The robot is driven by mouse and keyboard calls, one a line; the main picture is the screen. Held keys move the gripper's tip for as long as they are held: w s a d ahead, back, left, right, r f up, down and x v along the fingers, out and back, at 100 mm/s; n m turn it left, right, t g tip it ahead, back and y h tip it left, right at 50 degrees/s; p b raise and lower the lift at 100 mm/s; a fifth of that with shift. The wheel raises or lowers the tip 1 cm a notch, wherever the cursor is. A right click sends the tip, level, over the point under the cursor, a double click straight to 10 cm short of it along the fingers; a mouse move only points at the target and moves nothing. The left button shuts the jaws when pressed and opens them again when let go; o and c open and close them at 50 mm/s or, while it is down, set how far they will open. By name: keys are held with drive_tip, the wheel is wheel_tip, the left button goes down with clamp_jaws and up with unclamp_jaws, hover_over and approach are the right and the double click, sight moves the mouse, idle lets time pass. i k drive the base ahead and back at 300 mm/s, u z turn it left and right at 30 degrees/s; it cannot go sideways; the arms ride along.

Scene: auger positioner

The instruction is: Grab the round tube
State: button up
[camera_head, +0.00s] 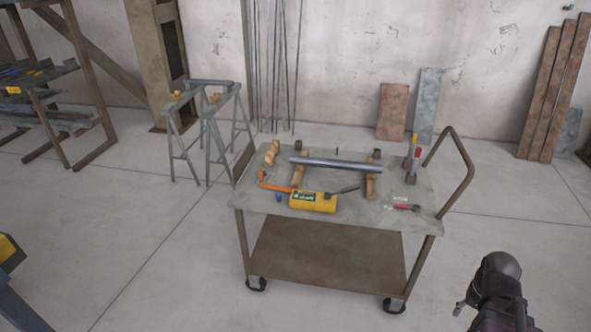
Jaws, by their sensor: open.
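The round tube (336,164) is a grey metal cylinder. It lies across two wooden supports on the top of a cart (268,204), roughly level and running left to right. My gripper (462,309) shows at the lower right, beyond the right front corner of the cart and well apart from the tube. It is open, with nothing seen in it. Part of it is cut off by the bottom edge of the picture.
A yellow box (313,203) and an orange tool (274,187) lie in front of the tube. A red-handled tool (405,207) lies at the right. The cart's handle (466,165) rises on the right. Grey sawhorses (187,140) stand behind left.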

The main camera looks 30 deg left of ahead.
sight(334, 164)
drive_tip(key=z, duration=0.15)
drive_tip(key=k, duration=0.1)
drive_tip(key=u, duration=0.7)
drive_tip(key=i, duration=1.75)
drive_tip(key=z, duration=0.35)
drive_tip(key=k, duration=0.9)
